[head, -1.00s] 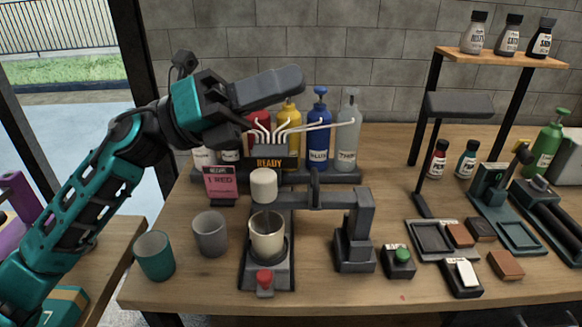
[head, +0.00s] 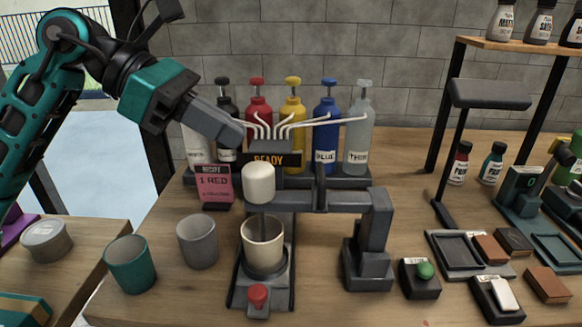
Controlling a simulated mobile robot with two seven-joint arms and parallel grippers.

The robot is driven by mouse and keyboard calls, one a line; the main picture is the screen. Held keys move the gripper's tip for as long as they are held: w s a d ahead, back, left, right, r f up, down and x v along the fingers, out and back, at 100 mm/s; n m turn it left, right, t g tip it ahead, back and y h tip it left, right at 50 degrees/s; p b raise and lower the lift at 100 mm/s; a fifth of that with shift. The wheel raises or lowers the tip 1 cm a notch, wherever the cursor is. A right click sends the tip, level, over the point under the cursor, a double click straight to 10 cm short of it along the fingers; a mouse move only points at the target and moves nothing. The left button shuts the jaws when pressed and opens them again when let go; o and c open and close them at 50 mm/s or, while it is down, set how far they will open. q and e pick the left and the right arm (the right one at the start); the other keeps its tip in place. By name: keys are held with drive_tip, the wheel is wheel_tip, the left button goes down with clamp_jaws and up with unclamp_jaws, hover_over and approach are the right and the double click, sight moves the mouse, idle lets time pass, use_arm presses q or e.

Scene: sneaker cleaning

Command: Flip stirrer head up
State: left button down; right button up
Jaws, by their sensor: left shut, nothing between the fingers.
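The stirrer has a grey stand (head: 370,240) with a horizontal arm. Its white cylindrical head (head: 258,183) is at the left end of the arm. The head is down, with a thin shaft reaching into a cream cup (head: 262,243) on a dark base with a red knob (head: 258,296). My left gripper (head: 231,133) is shut and empty. It points down to the right, above and left of the stirrer head, in front of the bottles and apart from the head. My right gripper is not in view.
Pump bottles (head: 325,125) stand behind, with thin spouts and a READY sign (head: 269,160). A recipe card (head: 214,185) stands left of the stirrer. A grey cup (head: 198,242) and a teal cup (head: 130,263) are at front left. A green-button box (head: 420,278) sits right of the stand.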

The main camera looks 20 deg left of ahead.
sight(291, 198)
use_arm(q)
drive_tip(key=shift+d, duration=0.1)
drive_tip(key=x, duration=1)
drive_tip(key=shift+r, duration=0.1)
